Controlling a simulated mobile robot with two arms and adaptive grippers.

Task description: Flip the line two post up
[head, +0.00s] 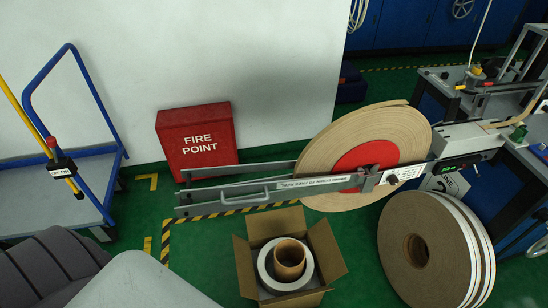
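No part in view can be read for certain as the line two post. A grey horizontal payoff arm (235,194) with a pull handle and an unreadable strip label crosses the middle. It carries a large tan tape reel (335,150) with a red centre. A black box with a green display (452,167) is at the arm's right end. Neither of my grippers shows in the head view.
A yellow pole (22,117) with a red-topped black labelled box (62,166) stands by a blue-handled trolley (75,190). A red fire point box (196,138) is at the wall. An open carton (243,262) and large rolls (430,250) stand below the arm. Machinery (470,90) fills the right.

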